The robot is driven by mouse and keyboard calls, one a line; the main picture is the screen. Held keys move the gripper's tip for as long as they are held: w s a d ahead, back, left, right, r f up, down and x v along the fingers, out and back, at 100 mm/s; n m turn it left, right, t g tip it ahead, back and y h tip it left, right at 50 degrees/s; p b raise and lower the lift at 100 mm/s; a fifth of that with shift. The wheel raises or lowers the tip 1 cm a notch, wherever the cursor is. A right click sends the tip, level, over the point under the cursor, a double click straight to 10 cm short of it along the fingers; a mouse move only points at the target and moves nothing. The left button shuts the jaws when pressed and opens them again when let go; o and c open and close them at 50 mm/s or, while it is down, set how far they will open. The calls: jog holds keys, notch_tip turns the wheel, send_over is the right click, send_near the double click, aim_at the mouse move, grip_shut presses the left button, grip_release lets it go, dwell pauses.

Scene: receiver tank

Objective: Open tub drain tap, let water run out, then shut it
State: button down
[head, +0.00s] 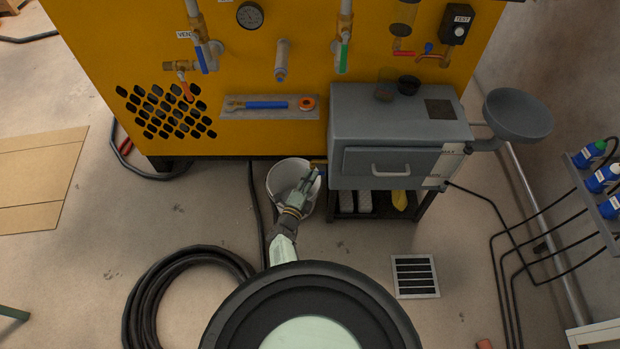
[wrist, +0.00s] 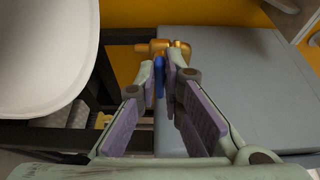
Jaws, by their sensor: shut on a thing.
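The grey tub (head: 400,115) stands on a black stand against the yellow machine. Its drain tap, a brass fitting (wrist: 165,47) with a blue lever (wrist: 158,75), sits at the tub's left side in the head view. My gripper (head: 313,173) reaches up to this tap. In the wrist view my gripper (wrist: 161,78) has its fingertips on either side of the blue lever, shut on it. A white bucket (head: 283,180) stands on the floor beside the tap; it also shows in the wrist view (wrist: 45,60). I cannot see any running water.
The yellow machine (head: 180,60) carries other valves and a tool shelf (head: 270,113). A black hose coil (head: 165,290) lies on the floor at the left. A floor drain grate (head: 415,276) lies right of my arm. A round pan (head: 516,114) projects from the tub's right side.

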jog(key=shift+m, duration=0.3)
jog(key=m+g+y+p, duration=0.1)
jog(key=m, duration=0.2)
jog(key=m+g+y+p, duration=0.1)
jog(key=m, duration=0.2)
jog(key=m+y+p, duration=0.1)
jog(key=m+y, duration=0.1)
jog(key=shift+d+r+m+g, duration=0.25)
jog(key=shift+r+m+g, duration=0.15)
dwell(0.3)
dwell(0.4)
jog(key=c, duration=1.7)
grip_release()
jog(key=shift+r, duration=0.1)
